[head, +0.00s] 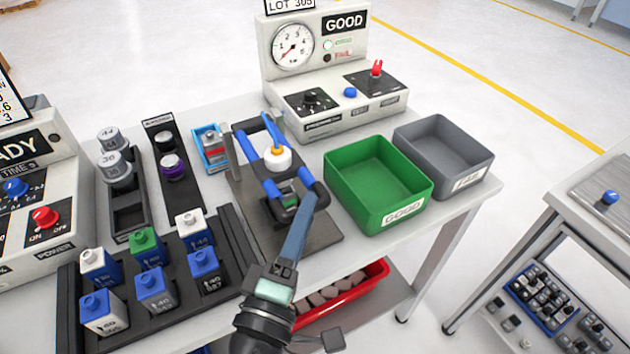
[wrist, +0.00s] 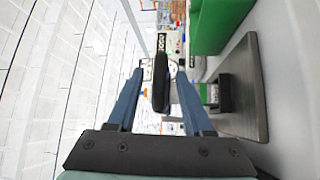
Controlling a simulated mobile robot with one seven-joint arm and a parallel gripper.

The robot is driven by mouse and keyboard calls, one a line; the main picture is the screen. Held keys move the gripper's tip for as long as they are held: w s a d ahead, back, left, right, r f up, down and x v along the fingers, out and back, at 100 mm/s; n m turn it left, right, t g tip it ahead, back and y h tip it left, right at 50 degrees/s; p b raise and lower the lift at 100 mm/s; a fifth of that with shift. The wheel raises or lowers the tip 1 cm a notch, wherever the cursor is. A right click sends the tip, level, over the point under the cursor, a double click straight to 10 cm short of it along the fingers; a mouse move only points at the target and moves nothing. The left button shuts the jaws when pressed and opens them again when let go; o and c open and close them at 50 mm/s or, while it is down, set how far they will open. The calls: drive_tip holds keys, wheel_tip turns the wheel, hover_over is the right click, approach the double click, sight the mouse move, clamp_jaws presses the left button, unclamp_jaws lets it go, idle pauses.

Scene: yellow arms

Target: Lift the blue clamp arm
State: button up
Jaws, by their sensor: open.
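The blue clamp arm (head: 306,176) is a bright blue frame with dark sections, on the fixture over a dark base plate (head: 318,232) in the middle of the table. A white cylinder with a yellow-orange part on top (head: 278,158) stands within the frame. My gripper (head: 305,205) comes in from the front at the clamp arm's near end. In the wrist view the slate-blue fingers of my gripper (wrist: 162,85) are apart. A dark rounded bar (wrist: 160,82), seemingly the clamp arm's grip, shows between them. I cannot tell whether either finger touches it.
A green bin (head: 375,200) and a grey bin (head: 440,165) stand right of the fixture. A gauge box (head: 330,110) is behind. A rack (head: 240,285) with several blue-bodied blocks lies to the left. A red bin (head: 378,275) is below the tabletop.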

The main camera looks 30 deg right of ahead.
sight(315, 191)
drive_tip(key=x, duration=0.5)
drive_tip(key=shift+w+d+p, duration=0.1)
drive_tip(key=shift+w+p, duration=0.05)
drive_tip(key=shift+p, duration=0.2)
clamp_jaws()
drive_tip(key=shift+r, duration=0.1)
drive_tip(key=shift+r, duration=0.25)
idle(0.7)
